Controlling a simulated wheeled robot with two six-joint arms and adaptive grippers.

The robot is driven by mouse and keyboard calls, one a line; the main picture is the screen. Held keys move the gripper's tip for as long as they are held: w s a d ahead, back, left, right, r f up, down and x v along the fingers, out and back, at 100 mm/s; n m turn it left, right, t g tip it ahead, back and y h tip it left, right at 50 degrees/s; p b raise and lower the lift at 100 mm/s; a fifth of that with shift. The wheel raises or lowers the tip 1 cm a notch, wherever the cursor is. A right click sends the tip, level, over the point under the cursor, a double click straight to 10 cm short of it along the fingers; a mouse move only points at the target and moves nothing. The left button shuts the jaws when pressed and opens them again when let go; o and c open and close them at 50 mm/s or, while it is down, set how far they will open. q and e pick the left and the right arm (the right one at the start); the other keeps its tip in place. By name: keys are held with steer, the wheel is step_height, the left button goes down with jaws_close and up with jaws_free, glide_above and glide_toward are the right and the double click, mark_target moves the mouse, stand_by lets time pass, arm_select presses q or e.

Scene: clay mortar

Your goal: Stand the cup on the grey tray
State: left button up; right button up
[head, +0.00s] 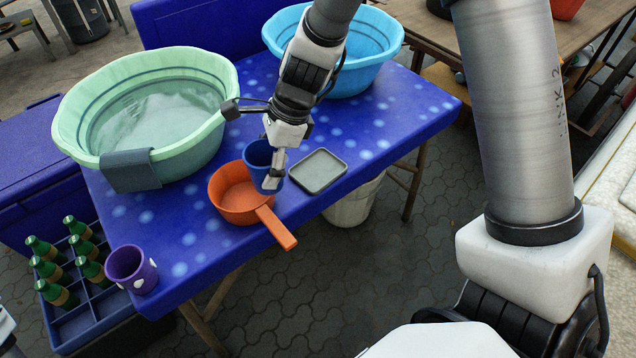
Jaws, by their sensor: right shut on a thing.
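My right gripper (273,172) is shut on a blue cup (257,158), which it holds roughly upright. The gripper hides the cup's right side. The cup overlaps the right part of the orange saucepan (229,199) in the picture; I cannot tell its exact height above it. The small grey tray (318,171) lies empty on the blue spotted table, just right of the cup and gripper. A purple cup (131,268) with white marks stands near the table's front left corner. My left gripper is out of view.
A green basin of water (217,133) and a light-blue basin (379,67) stand on the blue table (190,240). The saucepan's handle juts past the front edge. A crate of green bottles (62,328) is at lower left. A white bucket (352,206) stands below.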

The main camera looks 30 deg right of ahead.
arm_select(q)
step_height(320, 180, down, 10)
steer(key=b, duration=0.8)
arm_select(e)
steer(key=s+d+f+m+t+h, duration=0.35)
steer(key=s+f+m, duration=0.3)
steer(key=m, duration=0.45)
arm_select(q)
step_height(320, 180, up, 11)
steer(key=p, duration=1.2)
arm_select(e)
steer(key=m, duration=0.2)
glide_above(319, 172)
step_height(319, 172, down, 4)
steer(key=b, duration=0.4)
steer(key=shift+f, duration=0.2)
steer(key=shift+w+f, duration=0.1)
steer(key=shift+r, duration=0.2)
steer(key=shift+c, duration=0.5)
steer(key=shift+f, duration=0.25)
steer(key=o, duration=1.3)
steer(key=shift+c, duration=0.2)
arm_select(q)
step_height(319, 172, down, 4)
arm_select(e)
steer(key=shift+r, duration=0.1)
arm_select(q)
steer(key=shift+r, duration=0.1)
